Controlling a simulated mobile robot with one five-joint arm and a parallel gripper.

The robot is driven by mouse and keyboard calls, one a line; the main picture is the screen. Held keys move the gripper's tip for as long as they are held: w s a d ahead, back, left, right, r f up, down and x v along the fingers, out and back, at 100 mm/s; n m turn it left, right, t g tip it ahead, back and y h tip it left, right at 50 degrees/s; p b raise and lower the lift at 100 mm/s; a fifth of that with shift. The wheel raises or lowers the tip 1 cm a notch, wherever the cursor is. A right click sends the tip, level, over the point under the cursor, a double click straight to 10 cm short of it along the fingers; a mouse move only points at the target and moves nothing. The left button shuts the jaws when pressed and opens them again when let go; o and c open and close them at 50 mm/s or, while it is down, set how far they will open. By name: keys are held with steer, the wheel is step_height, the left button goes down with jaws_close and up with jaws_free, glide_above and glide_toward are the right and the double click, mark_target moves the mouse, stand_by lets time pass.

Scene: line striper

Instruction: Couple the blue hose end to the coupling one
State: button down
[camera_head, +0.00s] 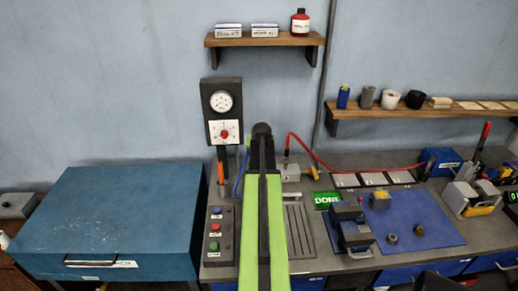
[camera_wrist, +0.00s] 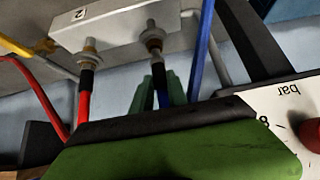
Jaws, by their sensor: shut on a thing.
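My gripper (camera_wrist: 158,86), with green fingers in the wrist view, is shut on the blue hose end (camera_wrist: 158,66), which has a dark sleeve. The held end is right at the metal nipple (camera_wrist: 152,35) under the grey coupling block (camera_wrist: 120,28); I cannot tell whether it is seated. The neighbouring nipple, near the inverted label 2, carries the red hose (camera_wrist: 83,104). A blue hose (camera_wrist: 201,55) runs beside my fingers. In the head view my arm hides the gripper and the hose end; part of the blue hose (camera_head: 239,177) shows.
A pressure panel with gauge (camera_head: 221,101) stands left of my arm. A button box (camera_head: 217,233), a blue case (camera_head: 110,222), a green DONE sign (camera_head: 326,199) and a blue mat (camera_head: 425,209) lie around. The red hose arches across the bench to the right.

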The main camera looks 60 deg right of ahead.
steer(key=shift+f+b, duration=1.15)
stand_by(0.4)
steer(key=c, duration=0.9)
jaws_free()
steer(key=shift+r, duration=0.15)
steer(key=p+v, duration=0.5)
steer(key=v, duration=0.1)
steer(key=shift+a+r, duration=0.25)
steer(key=shift+a, duration=0.05)
steer(key=shift+s, duration=0.15)
